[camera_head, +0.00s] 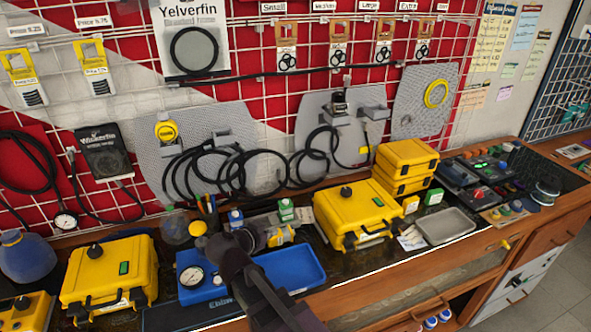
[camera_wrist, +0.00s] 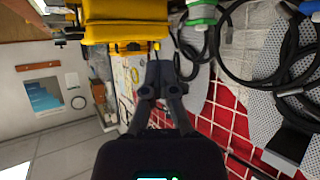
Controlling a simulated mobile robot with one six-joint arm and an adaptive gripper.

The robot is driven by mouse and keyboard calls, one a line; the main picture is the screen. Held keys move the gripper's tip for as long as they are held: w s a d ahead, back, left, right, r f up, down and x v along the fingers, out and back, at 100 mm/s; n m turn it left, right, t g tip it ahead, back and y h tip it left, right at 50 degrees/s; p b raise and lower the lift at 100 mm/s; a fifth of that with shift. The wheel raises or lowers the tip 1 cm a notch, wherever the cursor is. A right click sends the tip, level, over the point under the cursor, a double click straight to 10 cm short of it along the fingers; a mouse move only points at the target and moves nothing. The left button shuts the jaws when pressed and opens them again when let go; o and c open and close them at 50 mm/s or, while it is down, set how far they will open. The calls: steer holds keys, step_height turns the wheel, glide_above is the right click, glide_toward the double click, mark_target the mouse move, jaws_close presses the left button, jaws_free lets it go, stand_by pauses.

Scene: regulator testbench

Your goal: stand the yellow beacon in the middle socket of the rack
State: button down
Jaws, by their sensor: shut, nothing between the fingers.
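My gripper (camera_head: 232,243) is over the bench beside the blue tray, and my dark arm reaches up to it from the bottom edge. In the wrist view my gripper (camera_wrist: 160,75) has its fingers together and holds nothing. I cannot pick out the yellow beacon for certain; a small round yellow thing (camera_head: 199,228) stands left of my gripper, partly among other items. I cannot identify the rack or its middle socket for certain; a small wooden holder with coloured round pieces (camera_head: 505,213) lies at the right of the bench.
A blue tray (camera_head: 300,268) lies just right of my gripper. Yellow cases stand at left (camera_head: 110,270) and centre (camera_head: 357,213), with stacked ones (camera_head: 405,165) behind. A grey metal tray (camera_head: 445,226) is at right. Black hoses (camera_head: 215,168) hang on the wall grid.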

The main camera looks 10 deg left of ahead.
steer(key=shift+d, duration=0.1)
steer(key=d+f+g, duration=0.2)
steer(key=d, duration=0.4)
steer(key=w+d+f+g, duration=0.1)
steer(key=d+f+g, duration=0.1)
steer(key=d, duration=0.4)
steer(key=w+d+f+n+g, duration=0.1)
steer(key=d+f+g, duration=0.1)
steer(key=d, duration=0.4)
steer(key=shift+w+d+h, duration=0.1)
steer(key=shift+w+h, duration=0.15)
steer(key=shift+h, duration=0.05)
steer(key=d+f+g, duration=0.1)
steer(key=d, duration=0.2)
steer(key=s+d+n+g+y, duration=0.1)
steer(key=d, duration=0.2)
steer(key=s+d+f+g+y, duration=0.1)
steer(key=d, duration=0.2)
steer(key=shift+d+f+n, duration=0.3)
steer(key=shift+f, duration=0.05)
steer(key=shift+s+d+f+n+g+y, duration=0.2)
steer(key=shift+s+d+n+g+y, duration=0.25)
steer(key=shift+d, duration=0.85)
steer(key=shift+s+d+f+n+g+y, duration=0.25)
steer(key=shift+s+d+y, duration=0.45)
steer(key=shift+d, duration=0.65)
steer(key=shift+s+d+f+n+g+y, duration=0.1)
steer(key=shift+s+d+n+g+y, duration=0.35)
steer(key=shift+d, duration=0.85)
